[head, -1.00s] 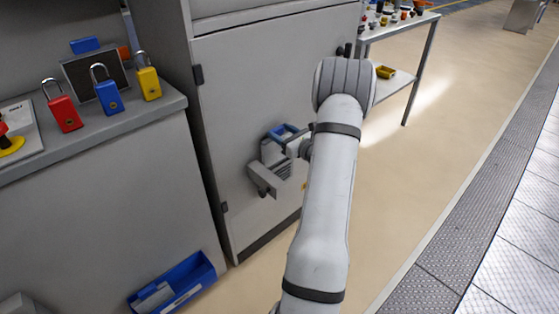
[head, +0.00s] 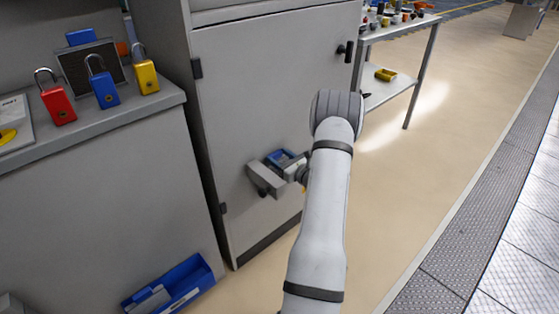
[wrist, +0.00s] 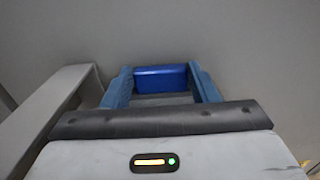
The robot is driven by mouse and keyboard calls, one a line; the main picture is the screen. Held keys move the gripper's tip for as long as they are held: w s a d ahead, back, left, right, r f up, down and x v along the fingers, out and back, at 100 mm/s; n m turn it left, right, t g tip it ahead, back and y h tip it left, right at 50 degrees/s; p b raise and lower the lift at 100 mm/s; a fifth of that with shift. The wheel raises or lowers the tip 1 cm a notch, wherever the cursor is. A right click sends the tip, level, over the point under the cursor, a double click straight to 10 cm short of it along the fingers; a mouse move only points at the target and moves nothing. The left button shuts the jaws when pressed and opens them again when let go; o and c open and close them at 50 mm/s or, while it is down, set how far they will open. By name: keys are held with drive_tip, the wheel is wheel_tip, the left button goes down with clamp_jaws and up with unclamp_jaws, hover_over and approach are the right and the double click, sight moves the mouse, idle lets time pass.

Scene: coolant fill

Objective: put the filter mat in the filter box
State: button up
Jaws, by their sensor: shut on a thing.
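My gripper (wrist: 160,95) is low in front of the grey cabinet door. It is shut on a bright blue piece that I take for the filter mat (wrist: 160,78), held between its blue-grey fingers. In the head view the blue of fingers and mat shows at the opening of a small grey housing on the door, which I take for the filter box (head: 262,178). Its grey side shows in the wrist view (wrist: 50,105), left of the gripper. My arm and gripper body hide much of the box, and I cannot tell how deep the mat sits.
Red (head: 56,102), blue (head: 103,88) and yellow (head: 145,76) padlocks stand on the left counter by a dark framed panel (head: 88,68). A blue bin (head: 180,288) is low at the left. A table (head: 400,22) stands behind. The floor at right is clear.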

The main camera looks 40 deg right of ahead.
drive_tip(key=shift+f, duration=0.15)
drive_tip(key=o, duration=1.3)
drive_tip(key=shift+o, duration=0.2)
drive_tip(key=shift+r, duration=0.3)
drive_tip(key=s+d+p, duration=0.1)
drive_tip(key=s+p, duration=0.1)
drive_tip(key=s, duration=1)
drive_tip(key=shift+f, duration=0.1)
